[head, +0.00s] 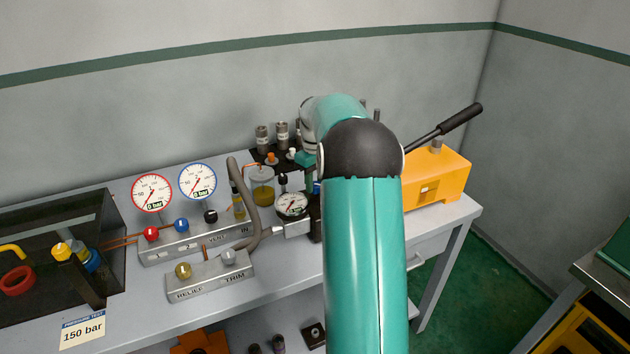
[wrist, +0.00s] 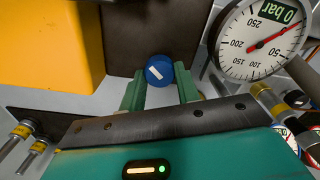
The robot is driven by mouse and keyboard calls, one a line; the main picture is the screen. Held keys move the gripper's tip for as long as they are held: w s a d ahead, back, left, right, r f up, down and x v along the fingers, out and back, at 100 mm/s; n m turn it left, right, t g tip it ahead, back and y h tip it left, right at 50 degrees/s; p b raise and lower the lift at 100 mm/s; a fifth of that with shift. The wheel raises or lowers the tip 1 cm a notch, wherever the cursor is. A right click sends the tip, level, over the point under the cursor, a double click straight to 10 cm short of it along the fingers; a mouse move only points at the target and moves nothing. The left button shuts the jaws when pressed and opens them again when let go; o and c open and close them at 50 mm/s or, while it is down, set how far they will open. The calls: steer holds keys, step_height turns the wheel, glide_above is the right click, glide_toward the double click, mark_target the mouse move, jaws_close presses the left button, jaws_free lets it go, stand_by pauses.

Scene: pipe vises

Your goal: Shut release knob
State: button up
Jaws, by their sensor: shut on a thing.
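The release knob (wrist: 159,68) is a round blue knob with a white bar mark on its face, set low against a dark block in the wrist view. The mark lies slanted. My gripper (wrist: 160,88) has its two green fingers on either side of the knob and is shut on it. In the head view, my arm hides most of the gripper and the knob. A small gauge (head: 291,204) stands beside the arm, and a large dial (wrist: 262,40) in the wrist view reads 0 bar.
A yellow pump box (head: 437,177) with a black-handled lever (head: 460,117) stands right of my arm. A valve manifold (head: 190,240) with red, blue and black knobs and a relief/trim block (head: 210,280) lie to the left.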

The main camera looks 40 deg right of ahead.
steer(key=m, duration=0.5)
steer(key=shift+r, duration=0.1)
steer(key=shift+m, duration=2.2)
steer(key=o, duration=1)
steer(key=shift+r, duration=0.1)
step_height(320, 180, up, 14)
steer(key=shift+f, duration=0.25)
